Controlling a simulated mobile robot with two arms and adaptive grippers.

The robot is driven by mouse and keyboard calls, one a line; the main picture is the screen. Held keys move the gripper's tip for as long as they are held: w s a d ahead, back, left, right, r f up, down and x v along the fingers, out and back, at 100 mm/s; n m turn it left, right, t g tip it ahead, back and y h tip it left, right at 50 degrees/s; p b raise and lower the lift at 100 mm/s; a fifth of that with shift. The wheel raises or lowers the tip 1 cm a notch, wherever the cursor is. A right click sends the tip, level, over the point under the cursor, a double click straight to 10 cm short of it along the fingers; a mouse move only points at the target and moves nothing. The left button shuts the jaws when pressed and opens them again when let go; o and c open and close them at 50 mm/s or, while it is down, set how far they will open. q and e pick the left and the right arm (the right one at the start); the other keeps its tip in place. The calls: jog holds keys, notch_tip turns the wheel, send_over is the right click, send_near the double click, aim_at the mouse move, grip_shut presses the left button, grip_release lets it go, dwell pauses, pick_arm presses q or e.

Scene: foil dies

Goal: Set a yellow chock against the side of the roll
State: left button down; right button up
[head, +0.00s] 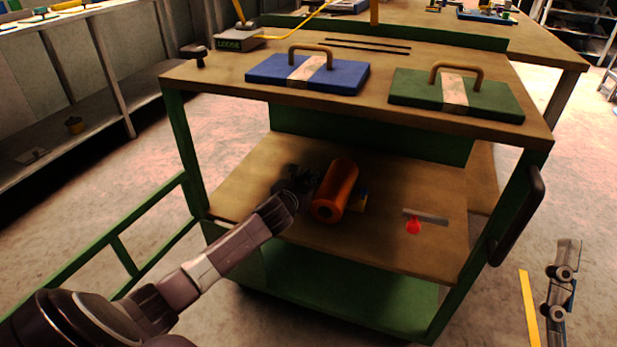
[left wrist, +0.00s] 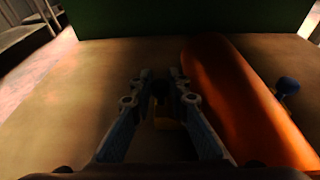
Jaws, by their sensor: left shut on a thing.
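The orange roll (head: 336,190) lies on the lower shelf of the green-framed cart. In the left wrist view the roll (left wrist: 240,100) lies just right of my left gripper (left wrist: 163,78). My left gripper (head: 297,180) reaches in low at the roll's left side. It is shut on a yellow chock (left wrist: 168,122), which is dim and partly hidden between the fingers. I cannot tell whether this chock touches the roll. A second yellow chock (head: 360,201) with a blue part is at the roll's right side. My right gripper (head: 562,285) hangs at the lower right, seen side-on.
The cart's top (head: 380,70) above carries a blue die (head: 300,74) and a green die (head: 455,95) with handles. The shelf's front right is clear.

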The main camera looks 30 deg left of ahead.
pick_arm(q)
jog(key=shift+s, duration=0.1)
pick_arm(e)
jog(key=shift+s+r+t+y, duration=0.3)
jog(key=shift+s+r, duration=0.2)
jog(key=shift+s, duration=0.1)
pick_arm(q)
jog(key=shift+f, duration=0.1)
jog(key=c, duration=2.1)
grip_release()
